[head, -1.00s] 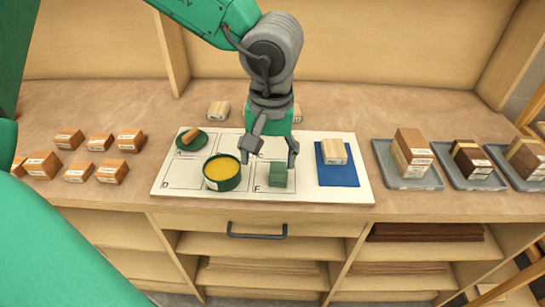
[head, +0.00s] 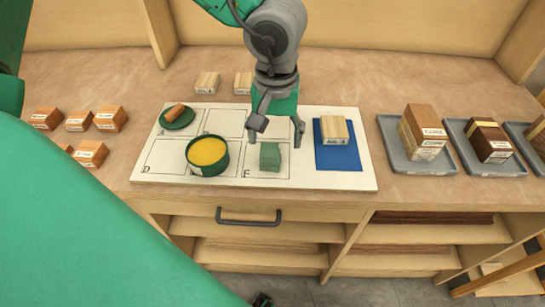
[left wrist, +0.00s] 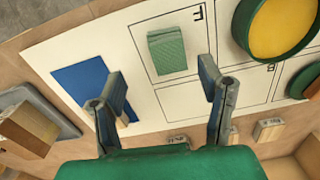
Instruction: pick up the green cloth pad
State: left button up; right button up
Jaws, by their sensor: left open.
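The green cloth pad (head: 270,157) is a small ribbed green block in cell F of the white board (head: 341,181). It also shows in the left wrist view (left wrist: 167,50), just beyond the fingertips. My left gripper (head: 278,130) is open and empty, pointing down behind the pad in the head view. In the left wrist view its two fingers (left wrist: 161,80) are spread wide, with the pad lying ahead of the gap between them. The fingers do not appear to touch the pad. My right gripper is not in view.
A green tub with yellow contents (head: 207,155) stands left of the pad. A blue mat (head: 338,160) with a wooden block (head: 333,130) lies to its right. Grey trays (head: 415,160) with blocks stand farther right.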

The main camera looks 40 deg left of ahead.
aim_at(269, 149)
pick_arm(q)
jog(key=shift+d+f, duration=0.1)
jog(key=shift+f, duration=0.1)
jog(key=shift+s+f, duration=0.15)
jog(key=shift+f, duration=0.1)
jog(key=f+b, duration=0.1)
jog(key=f, duration=0.1)
jog(key=a+f, duration=0.1)
jog(key=f, duration=0.1)
jog(key=shift+s+a+b, duration=0.15)
jog(key=shift+b, duration=0.2)
jog(key=shift+a+f, duration=0.2)
jog(key=shift+f, duration=0.15)
jog(key=shift+d, duration=0.1)
jog(key=shift+d+r, duration=0.15)
jog(key=shift+d, duration=0.25)
jog(key=c, duration=1.1)
jog(key=shift+o, duration=0.2)
jog(key=shift+d, duration=0.1)
